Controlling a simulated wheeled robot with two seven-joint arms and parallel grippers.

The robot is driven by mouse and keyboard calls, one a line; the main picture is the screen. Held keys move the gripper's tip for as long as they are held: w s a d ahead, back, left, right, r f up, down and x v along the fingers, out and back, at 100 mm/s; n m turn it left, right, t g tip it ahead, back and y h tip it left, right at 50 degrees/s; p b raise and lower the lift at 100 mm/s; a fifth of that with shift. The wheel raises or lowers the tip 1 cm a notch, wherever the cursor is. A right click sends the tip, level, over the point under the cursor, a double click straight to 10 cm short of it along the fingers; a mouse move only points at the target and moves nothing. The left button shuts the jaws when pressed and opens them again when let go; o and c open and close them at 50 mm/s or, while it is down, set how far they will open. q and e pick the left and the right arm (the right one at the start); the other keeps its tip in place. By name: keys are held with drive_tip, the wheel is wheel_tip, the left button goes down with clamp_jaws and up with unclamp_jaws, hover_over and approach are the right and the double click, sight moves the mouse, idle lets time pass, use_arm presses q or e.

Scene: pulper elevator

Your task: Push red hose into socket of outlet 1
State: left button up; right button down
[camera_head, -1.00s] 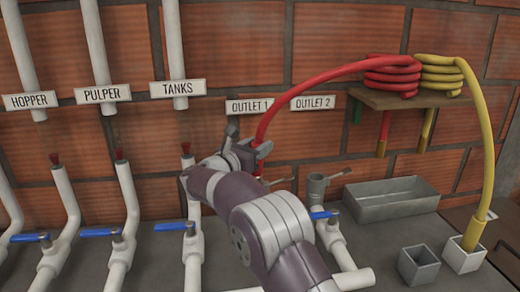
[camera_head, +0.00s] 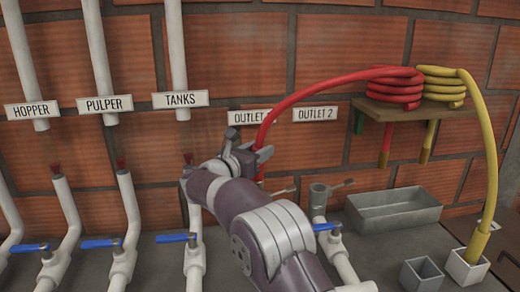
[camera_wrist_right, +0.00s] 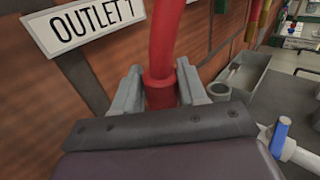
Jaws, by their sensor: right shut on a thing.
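The red hose (camera_head: 308,92) arches from its coil on the shelf down to my right gripper (camera_head: 254,155). In the right wrist view its thick red end (camera_wrist_right: 161,88) stands between the two fingers of my right gripper (camera_wrist_right: 160,92), which is shut on it. The OUTLET 1 sign (camera_head: 249,117) is on the wall just behind, partly covered by hose and gripper; it also shows in the wrist view (camera_wrist_right: 82,22). The outlet 1 socket is hidden behind my right arm, so I cannot tell whether the hose end touches it. My left gripper is not in view.
An open grey pipe socket with a lever (camera_head: 320,192) stands below the OUTLET 2 sign (camera_head: 315,114). A grey metal tray (camera_head: 394,212) lies right of it. The yellow hose (camera_head: 487,150) ends in a square holder (camera_head: 466,268). White pipes with blue valve handles (camera_head: 100,243) stand left.

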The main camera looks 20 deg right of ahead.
use_arm(q)
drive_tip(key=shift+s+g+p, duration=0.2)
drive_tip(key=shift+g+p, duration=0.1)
drive_tip(key=shift+p, duration=0.3)
use_arm(e)
drive_tip(key=shift+w+f, duration=0.35)
drive_tip(key=shift+w, duration=0.05)
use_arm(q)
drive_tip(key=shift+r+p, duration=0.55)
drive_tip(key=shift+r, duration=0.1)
use_arm(e)
drive_tip(key=shift+w+f+n+g, duration=0.1)
drive_tip(key=shift+f+n+g, duration=0.1)
drive_tip(key=shift+n+g, duration=0.2)
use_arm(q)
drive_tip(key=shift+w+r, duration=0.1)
use_arm(e)
drive_tip(key=shift+a+f, duration=0.1)
drive_tip(key=shift+f, duration=0.05)
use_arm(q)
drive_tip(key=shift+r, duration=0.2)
use_arm(e)
drive_tip(key=shift+n+g+y, duration=0.3)
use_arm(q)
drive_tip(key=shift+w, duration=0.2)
